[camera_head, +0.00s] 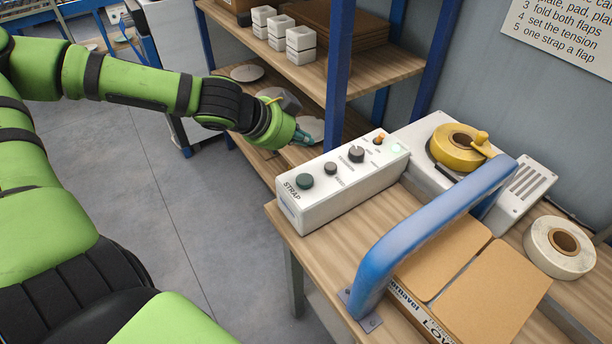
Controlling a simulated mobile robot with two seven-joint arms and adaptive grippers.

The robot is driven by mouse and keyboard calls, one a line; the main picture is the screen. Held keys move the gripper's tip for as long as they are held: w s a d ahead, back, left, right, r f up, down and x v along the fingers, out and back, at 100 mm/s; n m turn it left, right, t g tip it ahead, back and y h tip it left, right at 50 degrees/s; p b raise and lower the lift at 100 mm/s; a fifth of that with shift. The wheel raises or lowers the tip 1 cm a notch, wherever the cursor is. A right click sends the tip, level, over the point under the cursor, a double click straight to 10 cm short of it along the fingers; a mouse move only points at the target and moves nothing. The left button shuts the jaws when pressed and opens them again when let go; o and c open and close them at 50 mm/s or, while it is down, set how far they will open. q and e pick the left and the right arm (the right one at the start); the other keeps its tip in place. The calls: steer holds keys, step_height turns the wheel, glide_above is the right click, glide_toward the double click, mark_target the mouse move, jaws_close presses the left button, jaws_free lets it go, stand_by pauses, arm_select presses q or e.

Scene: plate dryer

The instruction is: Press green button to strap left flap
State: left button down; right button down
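The dark green button (304,181) sits on the near-left end of the white control box (335,205), beside the word STRAP. My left gripper (305,137) is beyond the box, above and apart from the button. Its dark tip is small and seen from behind the wrist, so its opening cannot be made out. A cardboard box lies under the blue arch (420,235) with its left flap (440,262) and right flap (495,295) folded flat, a narrow seam between them. My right gripper is not in view.
The control box also carries a dark knob (356,154), an orange switch (379,139) and a pale green lamp (396,149). A yellow tape reel (455,145) and a white roll (560,247) stand right.

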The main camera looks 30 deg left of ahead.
arm_select(q)
steer(key=b, duration=0.9)
glide_toward(310, 177)
steer(key=w+f, duration=0.1)
steer(key=w+d+f, duration=0.1)
steer(key=w, duration=0.1)
steer(key=w+f, duration=0.1)
steer(key=w, duration=0.1)
steer(key=shift+d, duration=0.15)
stand_by(0.6)
steer(key=shift+f, duration=0.35)
steer(key=shift+f+b, duration=0.6)
steer(key=shift+b, duration=0.05)
stand_by(0.6)
steer(key=shift+s+r, duration=0.1)
steer(key=shift+r+p, duration=0.9)
steer(key=shift+p, duration=0.05)
